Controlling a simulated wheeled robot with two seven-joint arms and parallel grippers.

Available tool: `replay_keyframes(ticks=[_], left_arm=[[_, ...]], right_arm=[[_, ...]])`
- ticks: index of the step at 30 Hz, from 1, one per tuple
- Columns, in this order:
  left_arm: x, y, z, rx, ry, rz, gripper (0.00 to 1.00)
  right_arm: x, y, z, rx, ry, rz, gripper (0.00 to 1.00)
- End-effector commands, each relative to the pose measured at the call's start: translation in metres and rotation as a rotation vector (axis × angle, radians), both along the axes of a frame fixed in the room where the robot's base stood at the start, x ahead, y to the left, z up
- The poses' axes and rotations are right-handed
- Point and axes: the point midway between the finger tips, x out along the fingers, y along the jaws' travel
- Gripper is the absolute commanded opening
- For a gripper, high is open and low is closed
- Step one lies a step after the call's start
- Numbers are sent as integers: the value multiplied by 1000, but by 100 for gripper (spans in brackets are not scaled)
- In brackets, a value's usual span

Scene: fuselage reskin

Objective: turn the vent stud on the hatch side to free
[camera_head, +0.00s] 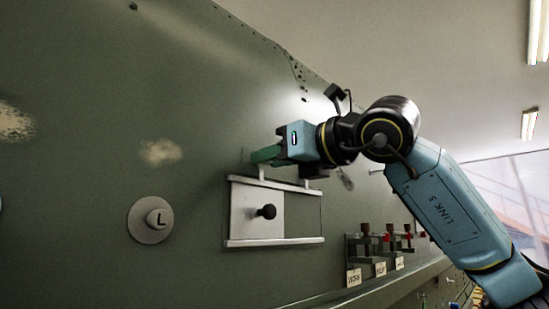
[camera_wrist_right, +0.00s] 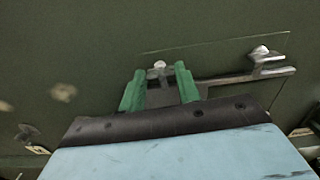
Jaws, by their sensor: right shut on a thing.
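The vent plate (camera_head: 245,212) is a pale plate with a black knob (camera_head: 266,211), set between two light rails on the green fuselage skin. Two small studs stand at its upper edge. My right gripper (camera_head: 262,155) is at the left one, with its green fingers shut on this vent stud (camera_wrist_right: 160,66). Only its pale head shows between the fingers in the right wrist view; its turn position is hard to read. The other stud (camera_wrist_right: 262,53) stands to the right, apart from the fingers. My left gripper is not in view.
A round disc with a knob marked L (camera_head: 150,221) is on the skin at left. The skin left of the plate is mostly clear.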

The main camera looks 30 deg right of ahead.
Motion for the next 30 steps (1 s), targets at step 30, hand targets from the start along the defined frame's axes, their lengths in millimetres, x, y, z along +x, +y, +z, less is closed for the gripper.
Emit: replay_keyframes(ticks=[30], left_arm=[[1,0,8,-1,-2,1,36]], right_arm=[[-1,1,1,-834,-293,0,10]])
